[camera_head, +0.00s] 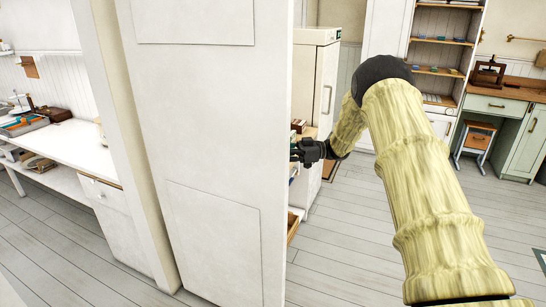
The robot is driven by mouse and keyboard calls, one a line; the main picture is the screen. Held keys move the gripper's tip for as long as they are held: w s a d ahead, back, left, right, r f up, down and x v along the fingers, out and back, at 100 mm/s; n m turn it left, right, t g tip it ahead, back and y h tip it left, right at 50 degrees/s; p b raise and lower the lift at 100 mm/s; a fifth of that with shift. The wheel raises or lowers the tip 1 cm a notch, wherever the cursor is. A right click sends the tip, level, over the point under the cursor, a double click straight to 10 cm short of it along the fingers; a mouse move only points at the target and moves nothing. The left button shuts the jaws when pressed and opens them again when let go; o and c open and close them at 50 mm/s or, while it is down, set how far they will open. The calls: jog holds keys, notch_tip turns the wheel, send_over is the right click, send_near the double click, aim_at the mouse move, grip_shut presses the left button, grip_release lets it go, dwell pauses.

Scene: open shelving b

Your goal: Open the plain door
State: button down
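The plain white door (200,130) with shallow panels fills the middle of the head view, close to me. Its left side meets a pale upright post (115,120), and its right edge stands free, with the room showing beyond it. No handle shows on the face toward me. My gripper (297,152), black and small in the picture, is at the door's right edge, about mid-height. Its tips are partly hidden by the edge or too small to make out. I cannot tell whether it touches the door or holds anything.
A white worktop with trays and tools (70,145) stands at the left. Beyond the door are a tall white cabinet (316,80), open shelves (437,52) and a green bench (500,105) with a stool (477,137). The plank floor (350,230) right of the door is clear.

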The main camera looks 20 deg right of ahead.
jog(key=shift+w+a, duration=0.1)
jog(key=c, duration=1.4)
grip_release()
jog(key=v, duration=1.2)
